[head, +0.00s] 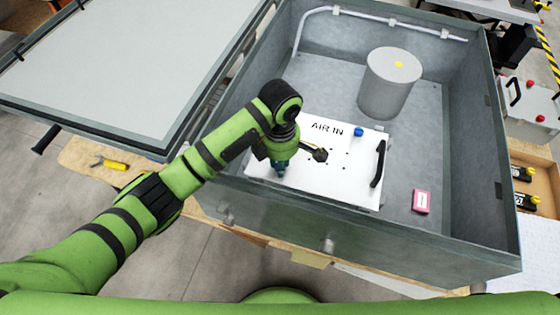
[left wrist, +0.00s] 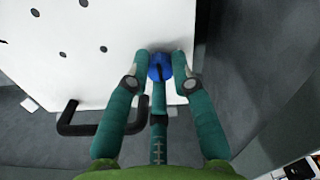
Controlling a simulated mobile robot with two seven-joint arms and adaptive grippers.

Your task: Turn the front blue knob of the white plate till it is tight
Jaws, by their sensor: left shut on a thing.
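The white plate (head: 335,178), marked AIR IN, lies on the floor of a grey metal box. One blue knob (head: 359,131) stands at its far edge. My left gripper (head: 280,170) points down at the plate's near left part and hides the front knob in the head view. In the left wrist view, the front blue knob (left wrist: 160,72) sits between the two teal fingertips of my left gripper (left wrist: 161,57), which are shut on it. A black handle shows on the plate in the left wrist view (left wrist: 88,122). My right gripper is out of view.
The grey box's walls (head: 350,240) surround the plate. A grey cylinder (head: 389,88) stands behind it, and a pink block (head: 420,202) lies to its right. A pipe (head: 390,22) runs along the back wall. The large lid panel (head: 110,65) is at the left.

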